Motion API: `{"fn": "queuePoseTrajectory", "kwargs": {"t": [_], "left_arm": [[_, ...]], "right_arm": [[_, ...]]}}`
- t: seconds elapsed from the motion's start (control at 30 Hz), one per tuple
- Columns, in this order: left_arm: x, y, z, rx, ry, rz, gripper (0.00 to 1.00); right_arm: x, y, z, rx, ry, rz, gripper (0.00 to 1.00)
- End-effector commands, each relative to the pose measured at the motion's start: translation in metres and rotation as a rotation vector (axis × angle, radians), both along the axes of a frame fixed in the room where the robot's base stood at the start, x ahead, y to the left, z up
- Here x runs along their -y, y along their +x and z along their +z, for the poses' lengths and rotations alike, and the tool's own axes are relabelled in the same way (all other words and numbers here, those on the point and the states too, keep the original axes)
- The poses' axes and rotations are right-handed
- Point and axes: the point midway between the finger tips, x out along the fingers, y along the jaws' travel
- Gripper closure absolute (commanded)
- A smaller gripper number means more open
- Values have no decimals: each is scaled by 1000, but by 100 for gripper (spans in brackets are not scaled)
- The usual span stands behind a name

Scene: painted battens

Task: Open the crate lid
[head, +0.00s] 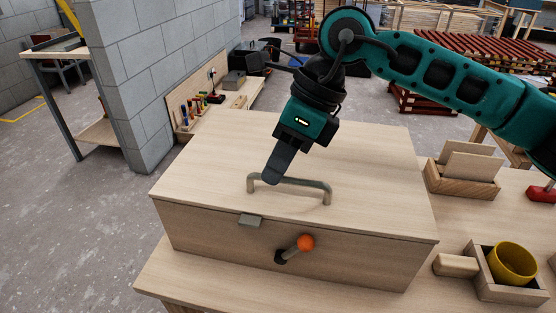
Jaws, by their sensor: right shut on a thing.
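The wooden crate (225,238) stands on a wooden table, and its flat lid (210,165) lies closed on top. A grey bar handle (305,183) is fixed near the front of the lid. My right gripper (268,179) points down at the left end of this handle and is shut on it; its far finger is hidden. A lever with an orange knob (305,243) sticks out of the crate's front. My left gripper is not in view.
Right of the crate are a wooden holder with upright boards (462,182), a wooden cylinder (455,265), a yellow cup (512,262) in a wooden tray, and a red object (541,194). A grey block wall (150,75) stands behind left.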

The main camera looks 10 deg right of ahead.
Motion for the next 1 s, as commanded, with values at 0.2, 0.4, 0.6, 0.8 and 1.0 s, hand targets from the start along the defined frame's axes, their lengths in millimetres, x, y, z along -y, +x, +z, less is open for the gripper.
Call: {"fn": "queuePoseTrajectory", "kwargs": {"t": [0.2, 0.4, 0.6, 0.8, 1.0], "left_arm": [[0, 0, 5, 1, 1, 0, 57], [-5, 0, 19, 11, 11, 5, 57], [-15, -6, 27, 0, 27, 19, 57], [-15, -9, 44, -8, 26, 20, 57], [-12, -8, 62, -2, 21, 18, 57]], "right_arm": [[1, 2, 6, -15, 6, -1, 100], [2, 9, 31, -92, 31, -3, 100], [7, 24, 66, -116, 40, -3, 100], [15, 46, 98, -114, 39, -6, 100], [22, 66, 120, -113, 39, -9, 100]]}}
